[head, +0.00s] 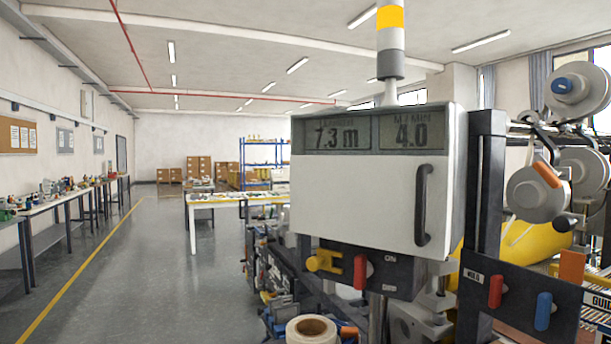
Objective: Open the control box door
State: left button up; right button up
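The control box (462,170) stands at right centre in the head view, on a machine. Its white front door (350,200) looks shut. A black vertical handle (423,205) is on the door's right side. Above the door, a display (371,134) reads 7.3 m and 4.0. Under the box, a dark panel (390,277) carries a yellow knob (323,262) and a red lever (361,272) near the letters ON. Neither of my grippers is in view.
A signal light (390,18) rises above the box. Rollers (538,192) and a lower panel with red (495,291) and blue (543,310) levers stand to the right. A roll (312,330) sits below the box. The grey floor (150,270) at left is open.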

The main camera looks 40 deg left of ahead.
aim_at(400, 204)
jog(key=u, duration=1.1)
